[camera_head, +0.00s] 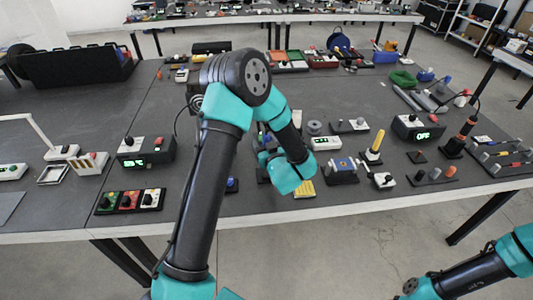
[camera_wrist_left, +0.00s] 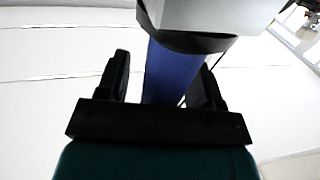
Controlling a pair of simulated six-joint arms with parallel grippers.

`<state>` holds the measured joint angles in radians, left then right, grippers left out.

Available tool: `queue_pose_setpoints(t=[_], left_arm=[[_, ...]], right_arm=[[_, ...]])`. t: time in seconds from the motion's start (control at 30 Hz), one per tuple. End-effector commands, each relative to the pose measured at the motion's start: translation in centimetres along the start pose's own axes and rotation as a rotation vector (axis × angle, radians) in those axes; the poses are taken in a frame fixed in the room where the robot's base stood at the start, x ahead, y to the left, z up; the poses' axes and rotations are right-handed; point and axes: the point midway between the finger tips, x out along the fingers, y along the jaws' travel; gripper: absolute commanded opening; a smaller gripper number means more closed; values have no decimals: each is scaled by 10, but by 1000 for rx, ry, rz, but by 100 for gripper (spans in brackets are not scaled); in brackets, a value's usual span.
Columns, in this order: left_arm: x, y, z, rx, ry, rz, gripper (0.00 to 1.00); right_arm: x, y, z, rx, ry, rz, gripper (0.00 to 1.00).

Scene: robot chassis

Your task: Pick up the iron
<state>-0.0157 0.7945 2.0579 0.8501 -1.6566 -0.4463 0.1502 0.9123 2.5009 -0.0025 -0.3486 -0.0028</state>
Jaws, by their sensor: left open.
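What looks like a soldering iron (camera_head: 467,127), with an orange-red and black handle, leans upright in a black stand (camera_head: 452,147) at the right of the bench in the head view. A cable loops from it to a black station (camera_head: 416,127) showing OFF. My left gripper (camera_wrist_left: 164,64) is open in the left wrist view. A blue upright thing (camera_wrist_left: 170,75) shows between its fingers, under a pale grey body with a black underside; I cannot tell what it is. In the head view my left wrist is over the bench middle, left of the iron, and hides the gripper's fingers. My right gripper is out of view.
Another station (camera_head: 146,151) and several switches (camera_head: 131,200) are at left.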

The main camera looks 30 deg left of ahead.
Motion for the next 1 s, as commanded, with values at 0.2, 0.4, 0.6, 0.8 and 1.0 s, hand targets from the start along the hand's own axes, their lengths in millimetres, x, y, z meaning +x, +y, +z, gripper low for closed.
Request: queue_pose_setpoints(t=[0.2, 0.4, 0.6, 0.8, 1.0], left_arm=[[0, 0, 0, 0, 0, 0, 57], [0, 0, 0, 0, 0, 0, 38], [0, 0, 0, 0, 0, 0, 18], [0, 0, 0, 0, 0, 0, 10], [0, 0, -2, -1, 1, 0, 10]], right_arm=[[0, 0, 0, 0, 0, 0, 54], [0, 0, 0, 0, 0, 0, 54], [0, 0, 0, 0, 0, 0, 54], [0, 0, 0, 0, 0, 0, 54], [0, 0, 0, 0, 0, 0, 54]])
